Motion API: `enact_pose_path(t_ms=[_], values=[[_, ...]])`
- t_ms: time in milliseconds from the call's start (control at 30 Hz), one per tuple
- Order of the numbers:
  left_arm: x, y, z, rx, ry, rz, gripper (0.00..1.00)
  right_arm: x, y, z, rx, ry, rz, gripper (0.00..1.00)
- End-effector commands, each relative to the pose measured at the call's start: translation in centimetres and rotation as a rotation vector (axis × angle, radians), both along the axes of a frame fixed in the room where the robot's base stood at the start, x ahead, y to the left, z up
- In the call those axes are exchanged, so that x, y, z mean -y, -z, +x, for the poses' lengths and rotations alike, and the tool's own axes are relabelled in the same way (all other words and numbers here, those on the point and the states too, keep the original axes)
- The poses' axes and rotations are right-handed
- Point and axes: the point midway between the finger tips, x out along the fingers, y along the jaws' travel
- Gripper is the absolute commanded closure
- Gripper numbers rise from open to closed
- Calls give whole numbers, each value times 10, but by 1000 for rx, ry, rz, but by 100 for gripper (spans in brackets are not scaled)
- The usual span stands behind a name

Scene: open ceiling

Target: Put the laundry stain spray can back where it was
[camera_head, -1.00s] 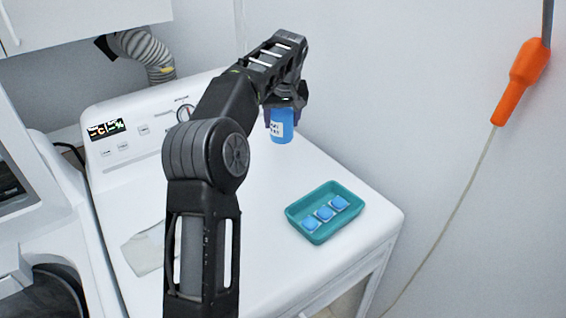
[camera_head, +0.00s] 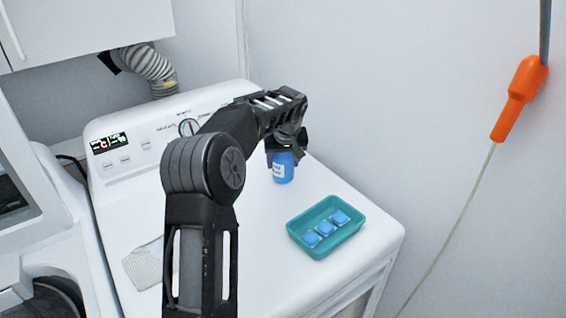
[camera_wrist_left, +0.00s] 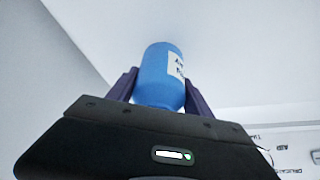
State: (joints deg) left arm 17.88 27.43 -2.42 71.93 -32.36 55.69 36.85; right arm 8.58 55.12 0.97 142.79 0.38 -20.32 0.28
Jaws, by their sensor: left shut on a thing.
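The spray can is a blue cylinder with a white label (camera_head: 283,170). It is upright above or on the white machine top (camera_head: 255,215), behind the teal tray; I cannot tell whether its base touches. My left gripper (camera_head: 284,153) comes down from above and is shut on the can's upper part. In the left wrist view the can (camera_wrist_left: 160,80) sits between the two purple fingers (camera_wrist_left: 158,95), with its label facing right. My right gripper is not in view.
A teal tray (camera_head: 296,236) with 3 blue-and-white pods stands near the machine's right edge. A folded cloth (camera_head: 143,265) lies at the front left. A control panel (camera_head: 150,140) rises at the back. A wall with a hanging orange-handled cord (camera_head: 520,95) bounds the right.

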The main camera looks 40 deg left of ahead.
Motion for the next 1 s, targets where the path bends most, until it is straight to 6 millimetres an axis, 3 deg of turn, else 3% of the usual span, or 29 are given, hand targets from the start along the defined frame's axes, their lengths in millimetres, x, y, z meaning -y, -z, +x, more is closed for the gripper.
enact_pose_path(t_ms=[467,500,767,1000], values=[[0,13,0,4,0,1,100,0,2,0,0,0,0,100],[0,13,0,2,-1,0,40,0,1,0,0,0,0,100],[0,13,0,1,-1,-1,19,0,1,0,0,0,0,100],[0,12,0,2,-1,0,19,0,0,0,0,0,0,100]])
